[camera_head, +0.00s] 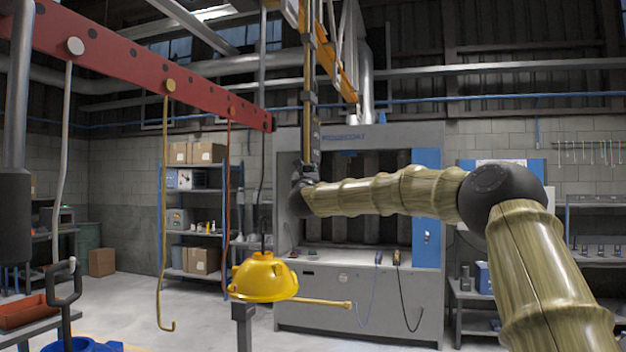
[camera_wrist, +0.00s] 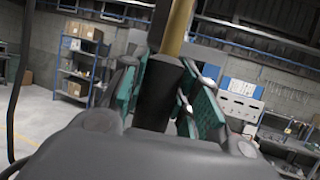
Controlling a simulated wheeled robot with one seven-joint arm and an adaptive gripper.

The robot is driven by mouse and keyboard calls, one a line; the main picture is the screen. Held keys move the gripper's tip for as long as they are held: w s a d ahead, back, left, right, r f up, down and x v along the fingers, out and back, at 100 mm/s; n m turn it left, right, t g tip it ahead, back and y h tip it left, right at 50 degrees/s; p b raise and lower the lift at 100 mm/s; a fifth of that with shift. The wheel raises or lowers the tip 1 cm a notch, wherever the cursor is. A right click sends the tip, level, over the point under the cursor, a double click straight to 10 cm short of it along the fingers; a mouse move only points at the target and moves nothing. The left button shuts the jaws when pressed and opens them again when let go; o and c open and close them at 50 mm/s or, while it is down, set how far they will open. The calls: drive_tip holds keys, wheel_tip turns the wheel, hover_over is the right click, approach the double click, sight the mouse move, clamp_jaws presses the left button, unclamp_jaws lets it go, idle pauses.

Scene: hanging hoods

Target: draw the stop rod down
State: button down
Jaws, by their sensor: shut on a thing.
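A brass-coloured stop rod (camera_head: 307,90) hangs upright from above. In the wrist view the brass rod (camera_wrist: 177,28) runs into a dark cylindrical grip (camera_wrist: 158,92). My gripper (camera_wrist: 162,95) has its teal-padded fingers on either side of this dark grip and is shut on it. In the head view my gripper (camera_head: 310,145) is a dark shape pointing up at the end of my arm, in line with the rod. The rod's upper end and the exact finger contact are hard to make out there.
A red beam (camera_head: 130,62) at left carries a grey rod (camera_head: 64,150), a yellow hooked rod (camera_head: 164,200) and a red rod (camera_head: 229,190). A yellow hood (camera_head: 262,278) hangs below my gripper, to its left. A grey booth (camera_head: 350,295) stands behind; shelves (camera_head: 196,222) stand left.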

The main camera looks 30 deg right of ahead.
wheel_tip(320, 180, down, 2)
drive_tip(key=shift+b, duration=1.05)
drive_tip(key=shift+f, duration=0.2)
drive_tip(key=shift+w+f, duration=0.1)
drive_tip(key=shift+f, duration=0.05)
drive_tip(key=c, duration=1.1)
unclamp_jaws()
drive_tip(key=shift+s+a+r, duration=0.1)
drive_tip(key=shift+s+r, duration=0.1)
drive_tip(key=v, duration=1.1)
drive_tip(key=shift+s+f, duration=0.3)
drive_tip(key=shift+f, duration=0.05)
